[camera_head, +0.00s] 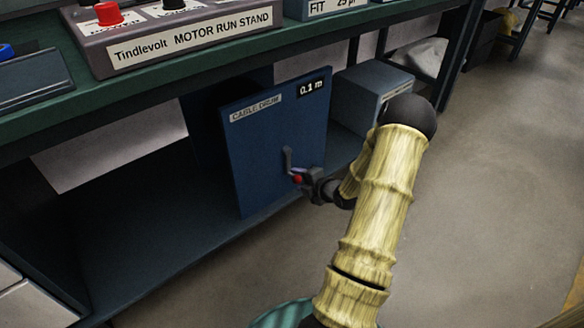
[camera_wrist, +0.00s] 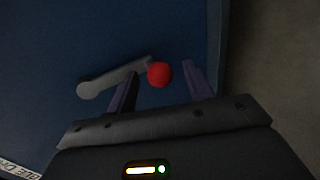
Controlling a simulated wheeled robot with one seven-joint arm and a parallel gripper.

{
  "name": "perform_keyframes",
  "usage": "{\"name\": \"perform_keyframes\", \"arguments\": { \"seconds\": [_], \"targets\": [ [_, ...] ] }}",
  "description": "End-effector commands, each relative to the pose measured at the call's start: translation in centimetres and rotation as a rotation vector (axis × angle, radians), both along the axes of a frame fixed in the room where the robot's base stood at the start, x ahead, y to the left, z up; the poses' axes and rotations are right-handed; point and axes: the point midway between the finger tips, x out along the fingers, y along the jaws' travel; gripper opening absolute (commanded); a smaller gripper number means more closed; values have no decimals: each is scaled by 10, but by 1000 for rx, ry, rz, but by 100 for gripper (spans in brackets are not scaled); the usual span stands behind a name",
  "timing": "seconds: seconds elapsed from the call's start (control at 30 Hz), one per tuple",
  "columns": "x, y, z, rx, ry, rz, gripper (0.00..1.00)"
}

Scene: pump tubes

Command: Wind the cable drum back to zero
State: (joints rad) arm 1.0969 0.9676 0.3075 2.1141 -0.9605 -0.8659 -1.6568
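The cable drum (camera_head: 262,150) is a blue box with a "CABLE DRUM" label, on the lower shelf. Its display (camera_head: 312,87) reads 0.1 m. A grey crank (camera_head: 288,160) with a red knob (camera_head: 297,179) is on its front face. In the wrist view, the crank (camera_wrist: 112,80) runs from its pivot at left to the red knob (camera_wrist: 159,74) at right. My gripper (camera_head: 308,182) is at the knob. In the wrist view its fingers (camera_wrist: 161,75) are apart, on either side of the knob, with gaps visible. Contact is not clear.
A green bench (camera_head: 200,63) overhangs the drum and carries a motor run stand (camera_head: 185,38). A grey-blue box (camera_head: 372,92) stands right of the drum. The shelf (camera_head: 150,235) left of the drum is bare. Open floor (camera_head: 480,170) lies to the right.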

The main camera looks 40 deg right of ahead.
Motion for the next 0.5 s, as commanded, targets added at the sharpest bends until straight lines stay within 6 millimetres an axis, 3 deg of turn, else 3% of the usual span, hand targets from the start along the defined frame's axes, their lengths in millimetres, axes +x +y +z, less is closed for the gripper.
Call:
{"name": "perform_keyframes", "arguments": {
  "seconds": [0.03,0.17,0.5],
  "targets": [
    [0,0,0,0,0,0,41],
    [0,0,0,0,0,0,16],
    [0,-10,2,-1,0,-3,16]
  ]
}}
